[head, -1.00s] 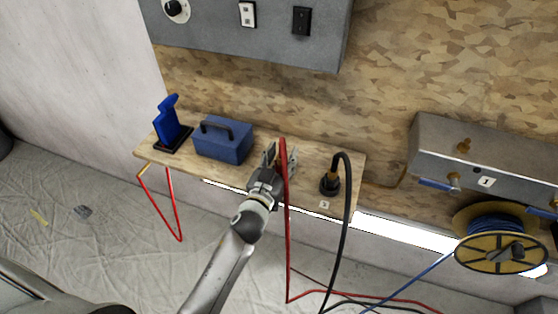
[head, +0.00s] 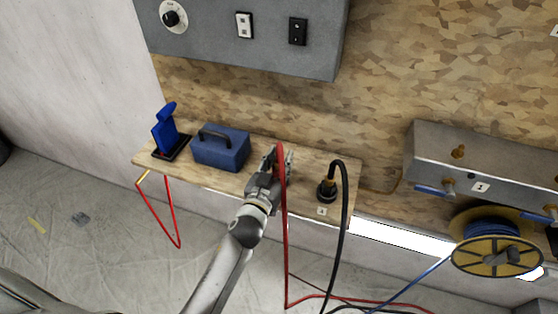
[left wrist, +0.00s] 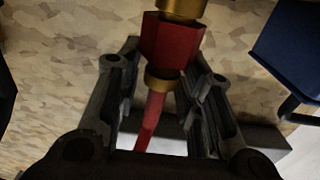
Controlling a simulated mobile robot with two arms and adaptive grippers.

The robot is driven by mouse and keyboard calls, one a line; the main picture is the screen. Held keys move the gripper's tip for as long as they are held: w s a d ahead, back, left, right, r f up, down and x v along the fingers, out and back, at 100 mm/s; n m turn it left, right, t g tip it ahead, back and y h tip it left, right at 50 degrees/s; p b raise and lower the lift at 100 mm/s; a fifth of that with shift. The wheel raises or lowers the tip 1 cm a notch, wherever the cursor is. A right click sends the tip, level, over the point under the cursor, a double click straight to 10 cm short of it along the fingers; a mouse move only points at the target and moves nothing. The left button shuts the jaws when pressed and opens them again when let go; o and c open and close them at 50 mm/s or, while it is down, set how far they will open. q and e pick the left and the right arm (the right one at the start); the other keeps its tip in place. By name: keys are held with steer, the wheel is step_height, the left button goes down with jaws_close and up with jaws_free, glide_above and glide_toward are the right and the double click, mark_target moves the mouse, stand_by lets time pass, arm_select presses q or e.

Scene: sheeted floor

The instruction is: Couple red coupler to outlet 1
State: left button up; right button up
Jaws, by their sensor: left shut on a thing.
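The red coupler (left wrist: 170,42) shows in the left wrist view as a red body with brass collars, between my fingers. Its red hose (head: 285,235) hangs down over the shelf's front edge in the head view. My left gripper (head: 279,160) is shut on the red coupler above the wooden shelf (head: 305,170); the fingers partly hide it in the head view. My right gripper is not in view.
A black coupler (head: 326,190) with a black hose stands on the shelf right of the gripper. A blue toolbox (head: 220,152) and a blue stand (head: 165,135) are to the left. A hose reel (head: 497,255) hangs below the grey box. A grey panel (head: 230,50) is above.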

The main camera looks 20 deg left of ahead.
mark_target(279, 147)
arm_select(q)
steer(key=shift+r+p, duration=3.5)
steer(key=shift+r, duration=0.25)
steer(key=shift+f, duration=0.1)
